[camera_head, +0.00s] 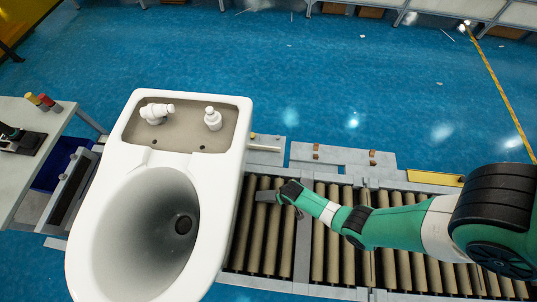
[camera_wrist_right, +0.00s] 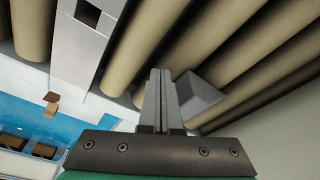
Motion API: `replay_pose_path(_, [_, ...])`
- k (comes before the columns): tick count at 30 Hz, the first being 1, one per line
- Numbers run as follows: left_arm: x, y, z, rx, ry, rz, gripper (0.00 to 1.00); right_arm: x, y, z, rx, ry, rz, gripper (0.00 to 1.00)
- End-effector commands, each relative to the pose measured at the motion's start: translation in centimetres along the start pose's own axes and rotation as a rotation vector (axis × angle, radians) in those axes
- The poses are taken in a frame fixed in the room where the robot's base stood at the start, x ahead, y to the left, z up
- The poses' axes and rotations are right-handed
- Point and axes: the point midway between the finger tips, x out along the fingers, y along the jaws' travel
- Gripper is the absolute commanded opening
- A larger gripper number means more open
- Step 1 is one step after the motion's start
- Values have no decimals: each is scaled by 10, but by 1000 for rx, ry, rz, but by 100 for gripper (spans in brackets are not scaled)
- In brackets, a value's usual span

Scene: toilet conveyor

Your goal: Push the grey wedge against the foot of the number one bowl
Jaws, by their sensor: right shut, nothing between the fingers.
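The white toilet bowl (camera_head: 215,185) stands at the left on the conveyor, and I see no number on it. My right gripper (camera_head: 260,196) reaches in from the right, low over the rollers and just right of the bowl. In the right wrist view its fingers (camera_wrist_right: 156,80) are shut and empty. The grey wedge (camera_wrist_right: 200,96) lies on the rollers beside the fingertips, on the right in that view; I cannot tell whether they touch. A pale surface (camera_wrist_right: 285,130), probably the bowl's side, lies beyond the wedge with rollers between. I cannot make out the wedge in the head view.
Rollers (camera_head: 318,245) run right from the bowl. A grey rail (camera_head: 345,157) borders their far side, with a grey crossbar (camera_head: 303,235) between them. White fittings (camera_head: 213,119) sit on the bowl's rear deck. A side table (camera_head: 35,115) stands at the left. Blue floor lies beyond.

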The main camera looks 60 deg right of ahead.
Motion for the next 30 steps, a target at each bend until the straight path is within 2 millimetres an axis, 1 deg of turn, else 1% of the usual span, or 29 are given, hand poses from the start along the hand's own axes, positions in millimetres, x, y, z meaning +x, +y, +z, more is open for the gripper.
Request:
replay_pose_path(5, [0, 0, 0, 0, 0, 0, 85, 0, -1, 0, 0, 0, 0, 0])
replay_pose_path(22, [-4, 0, 4, 0, 0, 0, 85, 2, -12, -7, 0, 0, 0, 0])
replay_pose_path(30, [-4, 0, 4, 0, 0, 0, 85, 2, -13, -7, 0, 0, 0, 0])
